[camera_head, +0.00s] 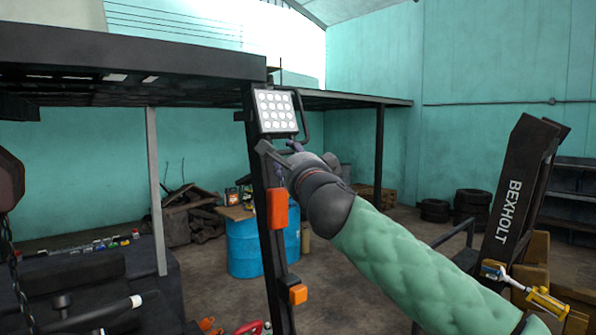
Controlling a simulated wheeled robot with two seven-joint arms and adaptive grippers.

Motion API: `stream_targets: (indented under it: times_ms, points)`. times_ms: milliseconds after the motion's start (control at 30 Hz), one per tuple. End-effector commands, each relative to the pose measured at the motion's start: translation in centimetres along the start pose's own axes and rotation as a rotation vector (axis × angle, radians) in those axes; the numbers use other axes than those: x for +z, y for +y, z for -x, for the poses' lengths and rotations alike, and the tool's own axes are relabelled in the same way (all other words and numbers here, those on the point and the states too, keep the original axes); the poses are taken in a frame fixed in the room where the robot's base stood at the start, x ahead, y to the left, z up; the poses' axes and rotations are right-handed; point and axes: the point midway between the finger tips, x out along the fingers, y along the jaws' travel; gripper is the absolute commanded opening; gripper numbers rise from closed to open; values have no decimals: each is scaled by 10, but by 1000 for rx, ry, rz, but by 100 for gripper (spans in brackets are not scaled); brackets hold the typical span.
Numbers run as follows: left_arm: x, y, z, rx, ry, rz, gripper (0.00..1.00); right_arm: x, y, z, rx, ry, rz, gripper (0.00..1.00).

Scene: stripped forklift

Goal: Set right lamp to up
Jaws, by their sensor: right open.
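The right lamp (276,112) is a square work light with a grid of white round LEDs in a dark frame. It is mounted near the top of a dark upright post (268,215) in the middle of the view. My right arm, in a green quilted sleeve, reaches up from the lower right. My right gripper (277,150) is open just below the lamp's lower edge. The wrist partly hides the fingers, and I cannot tell whether they touch the lamp. My left gripper is not in view.
An orange box (278,209) and a smaller orange light (298,294) sit on the post below the gripper. A dark overhead frame (130,52) spans the upper left. A blue drum (245,245) stands behind the post. A black BEXHOLT mast (515,195) stands at right.

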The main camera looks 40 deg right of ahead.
Motion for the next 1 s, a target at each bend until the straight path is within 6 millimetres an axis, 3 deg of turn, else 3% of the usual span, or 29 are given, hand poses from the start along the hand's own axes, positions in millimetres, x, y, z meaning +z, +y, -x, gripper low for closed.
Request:
stream_targets:
  times_ms: [200,400,1000]
  points:
    - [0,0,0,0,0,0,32,2,1,35,1,-4,0,46]
    - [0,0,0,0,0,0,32,2,1,56,2,-3,0,46]
    - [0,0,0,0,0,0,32,2,2,63,2,-2,1,46]
